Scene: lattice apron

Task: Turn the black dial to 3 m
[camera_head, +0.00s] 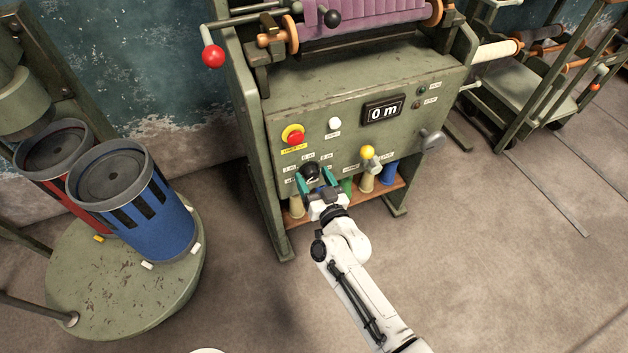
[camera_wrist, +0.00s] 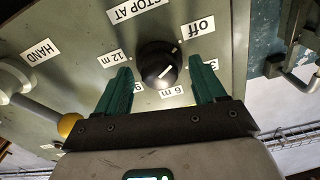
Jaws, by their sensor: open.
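The black dial (camera_wrist: 158,62) sits on the green panel under the "STOP AT" label. Its short white mark lies slanted on the lower right of its face; I cannot tell exactly which label it meets. In the wrist view, "off" is at upper right, "6 m" below and "12 m" at upper left. The "3" and "9" labels are partly hidden by my fingers. My gripper (camera_wrist: 158,88) is open, its green fingers on either side of the dial's lower part, with gaps visible. In the head view the dial (camera_head: 309,170) shows just beyond my gripper (camera_head: 316,180).
The panel also carries a red button (camera_head: 293,135), a white button (camera_head: 334,123), a yellow-knobbed lever (camera_head: 368,153) and a display (camera_head: 384,109) reading "0 m". The floor at right is mostly clear.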

